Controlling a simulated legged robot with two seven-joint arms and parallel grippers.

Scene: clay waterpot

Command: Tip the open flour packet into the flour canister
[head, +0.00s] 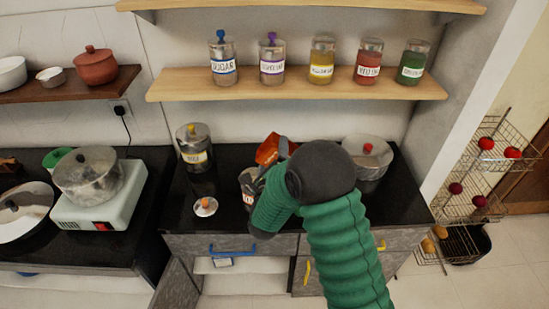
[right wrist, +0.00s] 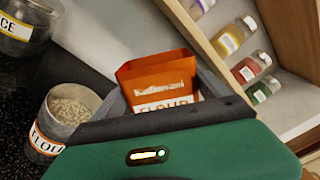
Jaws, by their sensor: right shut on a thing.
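The orange flour packet (head: 268,149) is held at the counter's middle, and its label shows in the right wrist view (right wrist: 158,84). My right gripper (head: 279,160) is shut on it; the fingers show either side of the packet in the right wrist view (right wrist: 163,98). The flour canister (head: 247,181) stands just below and left of the packet, partly hidden by my arm. In the right wrist view the canister (right wrist: 48,140) is upright and open, with pale, grainy content inside, apart from the packet. My left gripper is not in view.
A lid with an orange knob (head: 205,207) lies on the black counter. A rice canister (head: 195,148) stands behind left, and a lidded pot (head: 367,158) stands at right. Labelled jars line the shelf (head: 300,88) above. A stove with a pot (head: 90,180) stands at left.

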